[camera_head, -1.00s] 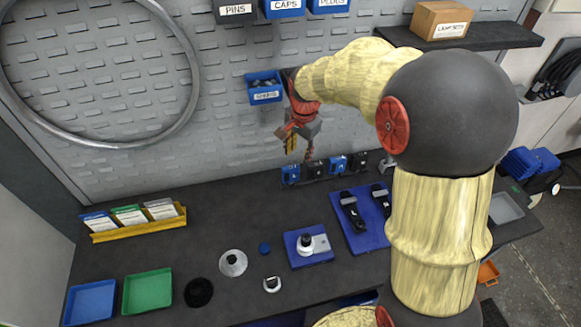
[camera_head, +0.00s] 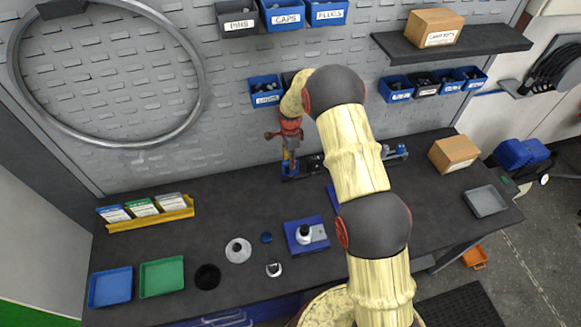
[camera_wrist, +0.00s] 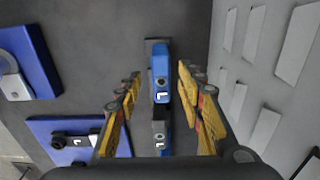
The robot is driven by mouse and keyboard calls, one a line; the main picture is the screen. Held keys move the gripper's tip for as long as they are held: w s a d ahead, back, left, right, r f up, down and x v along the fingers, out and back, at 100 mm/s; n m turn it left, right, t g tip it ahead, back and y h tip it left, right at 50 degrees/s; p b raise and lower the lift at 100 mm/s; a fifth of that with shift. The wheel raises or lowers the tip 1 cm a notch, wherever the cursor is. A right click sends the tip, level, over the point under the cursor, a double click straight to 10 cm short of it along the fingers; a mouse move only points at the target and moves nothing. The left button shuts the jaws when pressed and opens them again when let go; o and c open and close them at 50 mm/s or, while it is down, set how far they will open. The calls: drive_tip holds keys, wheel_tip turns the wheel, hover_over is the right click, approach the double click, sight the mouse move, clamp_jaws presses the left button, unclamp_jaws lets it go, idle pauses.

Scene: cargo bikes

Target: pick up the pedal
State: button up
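A blue piece marked L, which looks like a pedal, stands in a row at the back of the bench; it shows in the wrist view (camera_wrist: 160,78). A dark grey and black piece, also marked L, stands next to it (camera_wrist: 160,130). My gripper (camera_wrist: 160,72) is open, with one yellow finger on each side of the blue piece. Contact cannot be told.
The pegboard wall (camera_wrist: 265,60) is close beside the row. A blue mat with a black crank-like part (camera_wrist: 72,139) and a blue tray with a grey-white part (camera_head: 306,234) lie nearer the front. A labelled blue bin (camera_head: 265,92) hangs above the gripper.

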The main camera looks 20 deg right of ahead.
wheel_tip(320, 180, down, 6)
drive_tip(key=shift+w+p, duration=0.1)
drive_tip(key=shift+p, duration=0.25)
drive_tip(key=shift+c, duration=1)
drive_tip(key=c, duration=0.7)
clamp_jaws()
